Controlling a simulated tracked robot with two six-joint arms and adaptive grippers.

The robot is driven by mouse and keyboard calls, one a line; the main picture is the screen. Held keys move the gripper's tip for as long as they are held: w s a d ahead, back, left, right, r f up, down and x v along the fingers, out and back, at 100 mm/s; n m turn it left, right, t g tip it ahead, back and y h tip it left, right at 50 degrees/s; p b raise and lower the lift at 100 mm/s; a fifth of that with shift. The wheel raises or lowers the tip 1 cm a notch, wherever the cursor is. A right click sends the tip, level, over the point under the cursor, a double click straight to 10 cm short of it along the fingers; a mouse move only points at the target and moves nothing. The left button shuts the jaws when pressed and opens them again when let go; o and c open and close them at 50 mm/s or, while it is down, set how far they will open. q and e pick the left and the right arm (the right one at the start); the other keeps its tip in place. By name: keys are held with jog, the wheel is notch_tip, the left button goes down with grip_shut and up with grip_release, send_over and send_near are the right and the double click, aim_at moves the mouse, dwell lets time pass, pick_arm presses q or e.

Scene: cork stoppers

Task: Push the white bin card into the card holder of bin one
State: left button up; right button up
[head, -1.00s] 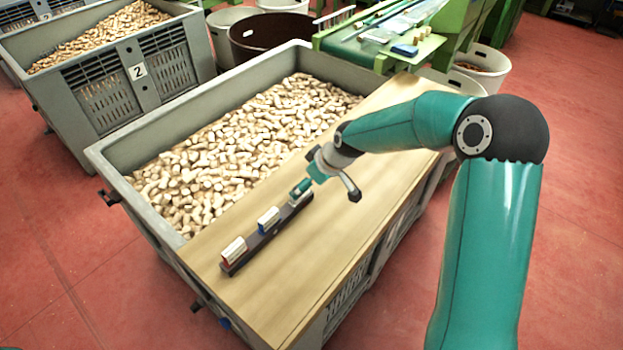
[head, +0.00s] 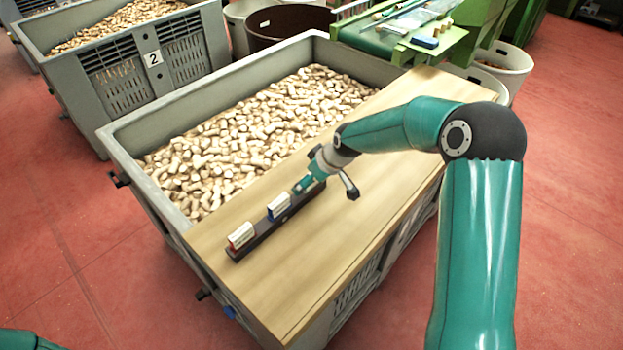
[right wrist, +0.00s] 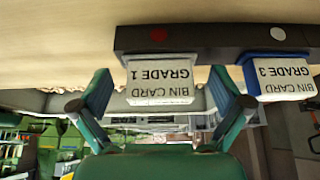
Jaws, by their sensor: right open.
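A dark rack (head: 257,241) lies on the wooden board across the near bin (head: 118,150). My right gripper (head: 303,186) is at its far end. In the right wrist view, which is upside down, the open fingers (right wrist: 160,80) show on either side of a white card (right wrist: 160,82) reading "BIN CARD GRADE 1". I cannot tell how deep the card is between them. Beside it stands a blue-edged "GRADE 3" card (right wrist: 282,77), and a red-edged card (head: 241,236) stands at the near end. I cannot make out the card holder. My left gripper is out of view.
Cork stoppers (head: 250,120) fill the near bin behind the wooden board (head: 310,260). The board's right part is clear. A second bin marked 2 (head: 105,90) stands behind left, and a green machine (head: 385,40) stands at the back.

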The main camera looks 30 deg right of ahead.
jog(key=c, duration=1.1)
jog(key=shift+r+p, duration=1.85)
jog(key=shift+r, duration=1.7)
jog(key=shift+c, duration=0.2)
